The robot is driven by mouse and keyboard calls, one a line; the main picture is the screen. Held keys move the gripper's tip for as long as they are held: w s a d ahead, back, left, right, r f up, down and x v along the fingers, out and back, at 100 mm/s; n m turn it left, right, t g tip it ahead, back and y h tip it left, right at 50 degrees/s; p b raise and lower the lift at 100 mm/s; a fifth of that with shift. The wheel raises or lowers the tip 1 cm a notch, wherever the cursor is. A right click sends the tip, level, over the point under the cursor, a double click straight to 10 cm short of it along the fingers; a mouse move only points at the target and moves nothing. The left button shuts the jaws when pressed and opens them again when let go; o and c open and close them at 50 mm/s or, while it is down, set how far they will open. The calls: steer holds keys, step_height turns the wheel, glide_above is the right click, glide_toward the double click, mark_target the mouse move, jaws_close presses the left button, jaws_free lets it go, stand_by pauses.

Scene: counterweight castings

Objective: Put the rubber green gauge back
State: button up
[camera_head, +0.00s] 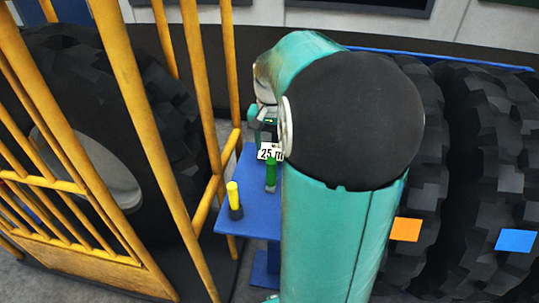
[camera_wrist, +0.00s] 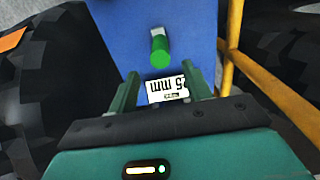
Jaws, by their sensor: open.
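The green gauge (camera_head: 271,172) stands upright on a blue stand (camera_head: 256,218), with a grey lower part below its green top. In the wrist view the green gauge (camera_wrist: 159,50) lies just beyond my fingertips, apart from them. My gripper (camera_wrist: 161,74) is open, and nothing is held between its fingers. A white label (camera_wrist: 167,89) reading "25 mm" shows upside down between the fingers. Whether the gauge is fully seated cannot be told.
A yellow gauge (camera_head: 233,195) with a dark base stands on the stand, left of the green one. Yellow railings (camera_head: 140,110) rise to the left, before a large tyre (camera_head: 95,110). More big tyres (camera_head: 490,150) stand right, with orange (camera_head: 406,229) and blue (camera_head: 515,240) patches.

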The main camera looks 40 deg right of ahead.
steer(key=shift+a+r, duration=0.1)
steer(key=shift+r, duration=0.15)
steer(key=s+a+r+n+t, duration=0.1)
steer(key=s+a+n+t, duration=0.1)
steer(key=a, duration=0.7)
steer(key=s+a+r+n+t, duration=0.1)
steer(key=s+a+r+n, duration=0.1)
steer(key=s+a+n, duration=0.3)
steer(key=s+a+r+n+t, duration=0.2)
steer(key=s+a+n, duration=0.1)
steer(key=a, duration=0.9)
steer(key=shift+s+a+t, duration=0.25)
steer(key=shift+a+t, duration=0.05)
